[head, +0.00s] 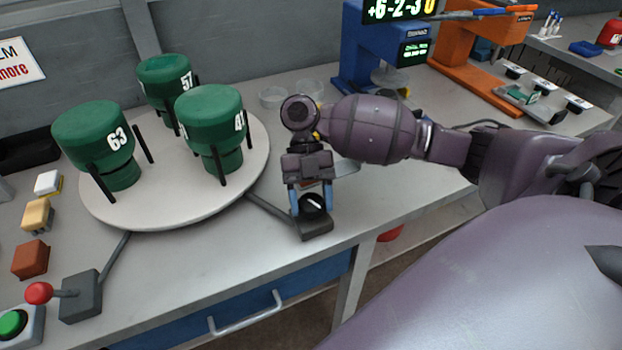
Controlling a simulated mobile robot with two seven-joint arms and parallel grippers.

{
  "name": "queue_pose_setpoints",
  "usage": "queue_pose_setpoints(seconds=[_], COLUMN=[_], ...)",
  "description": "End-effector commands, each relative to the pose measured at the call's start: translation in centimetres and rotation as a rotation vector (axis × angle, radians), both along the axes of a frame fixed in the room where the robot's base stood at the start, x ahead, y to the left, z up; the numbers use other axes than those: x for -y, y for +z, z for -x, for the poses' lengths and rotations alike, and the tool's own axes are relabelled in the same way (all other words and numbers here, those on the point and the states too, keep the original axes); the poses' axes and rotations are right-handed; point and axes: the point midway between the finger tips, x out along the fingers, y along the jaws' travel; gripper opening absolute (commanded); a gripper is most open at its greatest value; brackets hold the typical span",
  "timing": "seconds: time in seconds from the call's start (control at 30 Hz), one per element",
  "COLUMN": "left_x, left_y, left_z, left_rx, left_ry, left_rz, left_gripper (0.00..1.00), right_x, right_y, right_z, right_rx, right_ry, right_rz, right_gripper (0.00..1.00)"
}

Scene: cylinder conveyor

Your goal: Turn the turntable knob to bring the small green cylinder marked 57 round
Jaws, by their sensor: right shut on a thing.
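The white round turntable (180,210) stands on the left part of the grey bench and carries three green cylinders. The one marked 57 (165,78) is at the back, partly hidden by the one in front of it. The cylinder marked 63 (95,132) is at the left, and another (210,112), whose number starts with 4, is at the right. The dark turntable knob (313,206) with a white pointer line sits on a small black box right of the turntable. My right gripper (311,203) points down, its blue fingers shut on the knob. My left gripper is not in view.
A red-ball lever (40,293), a green button (12,324) and several coloured blocks line the left front. A blue machine (360,50) with a display and an orange machine (480,65) stand at the back right. Clear dishes (310,88) sit behind my right gripper.

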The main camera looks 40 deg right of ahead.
Motion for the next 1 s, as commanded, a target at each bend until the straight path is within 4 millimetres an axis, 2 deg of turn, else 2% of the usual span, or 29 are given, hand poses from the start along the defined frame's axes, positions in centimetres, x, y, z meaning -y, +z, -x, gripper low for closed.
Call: queue_pose_setpoints(seconds=[0.67,0.7,0.8,0.87,1.0], left_x=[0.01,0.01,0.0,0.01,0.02], left_y=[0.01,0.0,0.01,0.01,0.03], left_z=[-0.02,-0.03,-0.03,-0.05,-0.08], left_rx=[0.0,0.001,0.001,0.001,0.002], left_ry=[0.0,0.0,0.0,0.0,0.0], left_rz=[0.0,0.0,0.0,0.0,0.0], left_gripper=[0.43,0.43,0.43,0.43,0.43], right_x=[0.0,0.0,0.0,0.01,0.01], right_y=[0.06,0.06,0.06,0.05,0.03], right_z=[-0.04,-0.04,-0.04,-0.04,-0.01], right_rx=[0.002,0.002,0.002,0.001,0.001], right_ry=[0.006,0.006,0.006,0.006,0.006], right_rz=[-0.001,-0.001,-0.001,0.0,0.0], right_gripper=[0.31,0.56,0.72,0.8,0.8])
